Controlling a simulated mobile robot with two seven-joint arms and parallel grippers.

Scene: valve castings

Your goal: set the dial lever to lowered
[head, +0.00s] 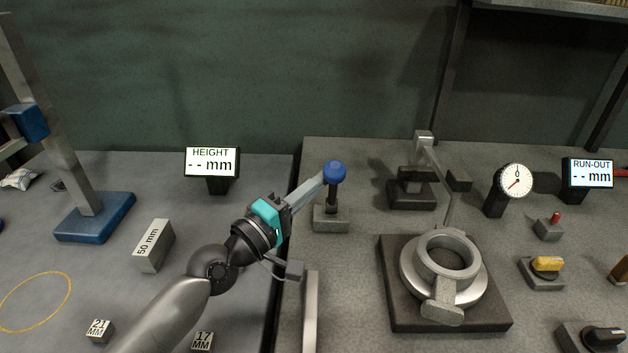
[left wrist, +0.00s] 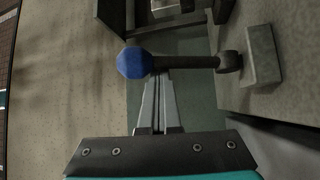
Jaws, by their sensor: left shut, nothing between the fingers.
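The lever with a blue ball knob (head: 334,172) stands about upright on a small grey block (head: 331,222). In the left wrist view its ball (left wrist: 134,62) and dark stem (left wrist: 185,62) lie sideways across the picture, with the block (left wrist: 262,55) at right. My left gripper (head: 322,182) is shut and empty, with its fingertips right at the knob, from the left. In the left wrist view the fingers (left wrist: 157,82) end beside the ball and stem; I cannot tell whether they touch. My right gripper is not in view. The round dial (head: 515,181) stands further right.
A ring casting (head: 446,259) sits on a dark plate (head: 400,313), under a stylus arm (head: 431,152). A HEIGHT display (head: 212,162) and a RUN-OUT display (head: 591,173) show dashes. A 50 mm block (head: 154,245) lies left. A yellow knob (head: 547,264) is at right.

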